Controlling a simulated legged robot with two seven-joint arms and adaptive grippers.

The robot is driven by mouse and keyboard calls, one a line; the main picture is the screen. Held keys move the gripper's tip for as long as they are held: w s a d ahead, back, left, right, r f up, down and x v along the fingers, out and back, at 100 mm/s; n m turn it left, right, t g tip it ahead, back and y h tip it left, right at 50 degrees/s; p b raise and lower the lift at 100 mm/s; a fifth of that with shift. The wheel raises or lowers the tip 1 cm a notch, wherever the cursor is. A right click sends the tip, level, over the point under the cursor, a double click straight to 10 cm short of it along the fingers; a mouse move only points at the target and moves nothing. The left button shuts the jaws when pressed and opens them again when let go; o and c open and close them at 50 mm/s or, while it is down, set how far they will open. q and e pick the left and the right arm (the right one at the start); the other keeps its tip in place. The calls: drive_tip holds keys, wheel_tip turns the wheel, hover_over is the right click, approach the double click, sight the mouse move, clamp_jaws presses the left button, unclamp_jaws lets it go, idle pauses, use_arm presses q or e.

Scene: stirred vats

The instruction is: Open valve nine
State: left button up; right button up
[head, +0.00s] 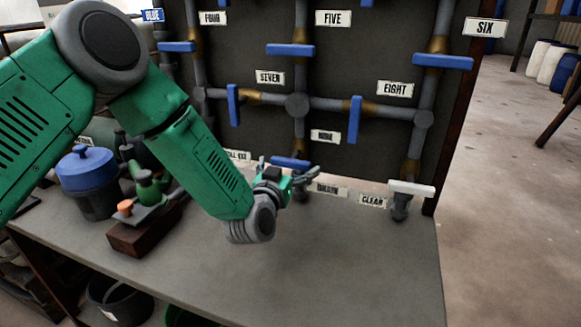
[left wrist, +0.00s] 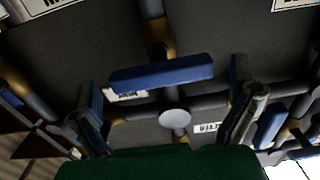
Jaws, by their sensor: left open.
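The valve nine handle (head: 290,162) is a blue bar lying crosswise on a vertical pipe, low on the dark panel, below its label NINE (head: 325,136). My left gripper (head: 288,172) is in front of it and just below it, open. In the left wrist view, which looks upside down, the blue handle (left wrist: 160,76) spans most of the gap between my two spread fingers. A gap shows between each finger and the handle's ends. I cannot tell how far the handle is in depth from the fingertips. My right gripper is not in view.
Blue handles of valve seven (head: 233,105) and valve eight (head: 354,119) stand upright above. A white-handled valve (head: 410,188) is at lower right, by the label CLEAR (head: 372,200). A blue-lidded pot (head: 86,168) stands left on the grey bench (head: 330,265), whose front is clear.

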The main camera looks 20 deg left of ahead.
use_arm(q)
drive_tip(key=shift+w+a, duration=0.1)
drive_tip(key=shift+w, duration=0.45)
drive_tip(key=shift+d, duration=0.2)
drive_tip(key=c, duration=1)
